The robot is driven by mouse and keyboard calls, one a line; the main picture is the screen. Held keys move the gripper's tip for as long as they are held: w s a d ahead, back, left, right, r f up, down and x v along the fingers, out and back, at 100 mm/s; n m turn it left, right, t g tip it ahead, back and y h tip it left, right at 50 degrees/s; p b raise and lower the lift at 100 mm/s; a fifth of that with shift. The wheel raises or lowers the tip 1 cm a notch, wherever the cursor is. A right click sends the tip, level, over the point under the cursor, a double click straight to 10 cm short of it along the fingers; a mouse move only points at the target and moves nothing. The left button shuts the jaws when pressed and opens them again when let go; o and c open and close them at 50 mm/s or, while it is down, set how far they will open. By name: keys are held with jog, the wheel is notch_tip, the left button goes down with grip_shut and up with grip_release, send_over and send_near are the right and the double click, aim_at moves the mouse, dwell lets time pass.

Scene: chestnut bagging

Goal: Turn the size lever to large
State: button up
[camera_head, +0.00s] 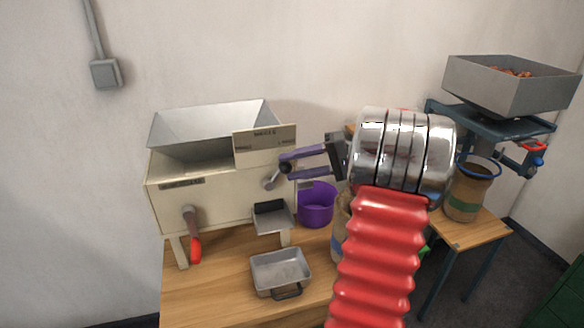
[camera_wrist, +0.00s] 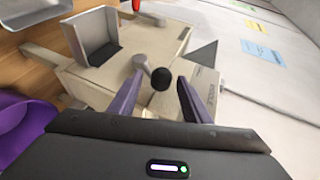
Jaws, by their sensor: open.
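The size lever (camera_head: 271,181) is a grey metal arm with a dark ball knob on the cream machine (camera_head: 215,212), below a labelled plate (camera_head: 265,144). In the wrist view the lever's black knob (camera_wrist: 161,78) sits between the purple fingers, close to the right one. My gripper (camera_head: 284,165) is open at the machine's right end, its fingertips at the knob. The wrist view shows my gripper (camera_wrist: 157,95) with a gap between the fingers. I cannot tell whether a finger touches the knob. The plate's small lettering is not legible enough to tell the lever's setting.
A red-handled lever (camera_head: 195,248) hangs on the machine's front. A chute (camera_head: 272,216) stands above a metal tray (camera_head: 281,270) on the wooden table (camera_head: 205,292). A purple bucket (camera_head: 316,205) is just below my gripper. A hopper (camera_head: 510,88) and a jar (camera_head: 467,190) stand to the right.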

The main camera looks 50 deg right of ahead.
jog(key=v, duration=1.3)
jog(key=shift+s, duration=0.2)
jog(key=shift+d, duration=0.1)
notch_tip(320, 180, down, 9)
jog(key=s+m+g+h, duration=0.2)
jog(key=m, duration=0.2)
jog(key=w+a+f+g+h, duration=0.1)
jog(key=a+f+g, duration=0.15)
jog(key=a, duration=0.35)
jog(key=a+f+g+h, duration=0.1)
jog(key=a+g, duration=0.2)
jog(key=a, duration=0.2)
jog(key=s+a+r+n+h, duration=0.1)
jog(key=a+n, duration=0.5)
jog(key=a, duration=1.1)
jog(key=s+a+r+n+t+h, duration=0.1)
jog(key=a+r+n+h, duration=0.2)
jog(key=a, duration=1.5)
jog(key=r+n, duration=0.1)
jog(key=n, duration=0.3)
jog(key=shift+s+r+h, duration=0.3)
jog(key=shift+s, duration=0.05)
